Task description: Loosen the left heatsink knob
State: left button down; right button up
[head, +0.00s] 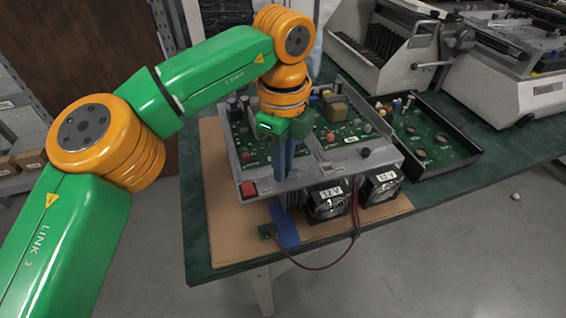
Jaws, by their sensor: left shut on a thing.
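A grey open-frame unit with green circuit boards (335,172) sits on a brown board on the table. Its front wall carries a small black knob (366,152) on the right. My left gripper (284,176) reaches down from above at the left part of this front wall, its blue fingers pointing down. It is shut on the left heatsink knob, which the fingers hide. My right gripper is out of view.
Two fans marked 12 V (328,204) stand in front of the unit, with a red cable hanging past the table edge. A red switch (249,189) is left of my fingers. A black tray with a circuit board (428,137) lies to the right, with grey machines behind.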

pick_arm(q)
jog(key=shift+n, duration=0.6)
jog(key=c, duration=0.8)
grip_release()
jog(key=shift+o, duration=0.2)
jog(key=shift+d, duration=0.1)
notch_tip(320, 180, up, 7)
jog(key=p, duration=0.2)
jog(key=shift+r+p, duration=0.1)
jog(key=shift+p, duration=0.25)
